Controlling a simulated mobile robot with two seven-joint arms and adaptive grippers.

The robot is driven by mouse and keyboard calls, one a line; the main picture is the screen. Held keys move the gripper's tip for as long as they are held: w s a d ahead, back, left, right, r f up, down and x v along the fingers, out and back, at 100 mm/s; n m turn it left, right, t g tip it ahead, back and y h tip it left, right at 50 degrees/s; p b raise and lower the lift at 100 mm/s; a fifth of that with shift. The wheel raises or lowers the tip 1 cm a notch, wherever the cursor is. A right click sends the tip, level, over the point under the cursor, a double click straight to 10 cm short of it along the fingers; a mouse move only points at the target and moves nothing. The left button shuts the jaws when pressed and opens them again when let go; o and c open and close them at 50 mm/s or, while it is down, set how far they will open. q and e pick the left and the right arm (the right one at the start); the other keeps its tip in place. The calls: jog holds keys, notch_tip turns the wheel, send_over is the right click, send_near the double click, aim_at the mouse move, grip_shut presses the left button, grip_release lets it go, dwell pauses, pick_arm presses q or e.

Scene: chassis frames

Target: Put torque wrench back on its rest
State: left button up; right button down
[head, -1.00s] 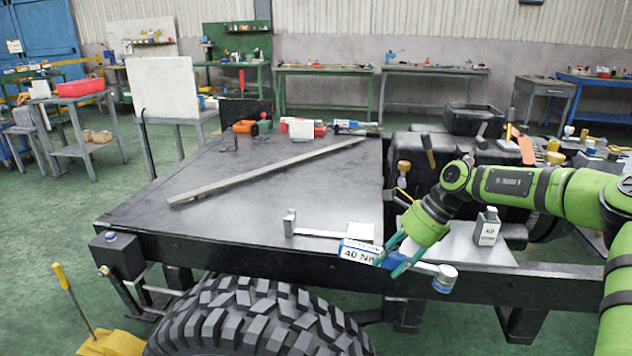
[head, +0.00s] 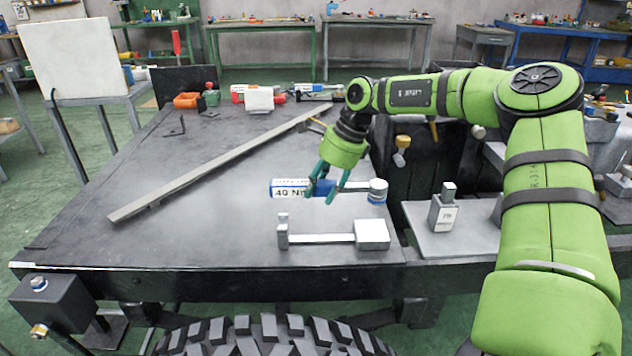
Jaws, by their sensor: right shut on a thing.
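My right gripper (head: 323,190) is shut on the torque wrench. The wrench shows a blue part with a white "40 N" label (head: 289,192) left of the fingers and a round grey and blue head (head: 378,190) at its right end. It lies roughly level across the picture, behind the rest; its height above the table is hard to tell. The rest is a grey bar (head: 322,239) with a small upright post (head: 282,232) at its left end and a larger block (head: 372,234) at its right end. It looks empty. My left gripper is out of view.
A long grey bar (head: 215,163) lies diagonally on the dark tabletop (head: 200,225). A grey weight-like block (head: 443,212) stands on a plate to the right. Orange and green tools (head: 187,101) lie at the back. The table's left front area is clear.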

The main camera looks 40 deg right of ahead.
aim_at(323, 196)
jog(key=shift+f, duration=0.35)
notch_tip(323, 196, down, 3)
jog(key=shift+b, duration=0.85)
jog(key=shift+w+f+b, duration=0.1)
jog(key=shift+f+b, duration=0.6)
jog(key=shift+f, duration=0.1)
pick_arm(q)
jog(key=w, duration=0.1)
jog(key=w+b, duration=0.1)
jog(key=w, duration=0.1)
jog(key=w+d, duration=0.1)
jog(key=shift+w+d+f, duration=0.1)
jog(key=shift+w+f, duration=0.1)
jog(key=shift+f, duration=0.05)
pick_arm(e)
jog(key=shift+f, duration=0.65)
pick_arm(q)
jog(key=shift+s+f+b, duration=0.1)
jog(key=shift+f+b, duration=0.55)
jog(key=shift+b, duration=0.2)
pick_arm(e)
jog(key=shift+f, duration=0.1)
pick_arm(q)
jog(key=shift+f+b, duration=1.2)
pick_arm(e)
jog(key=shift+f, duration=0.95)
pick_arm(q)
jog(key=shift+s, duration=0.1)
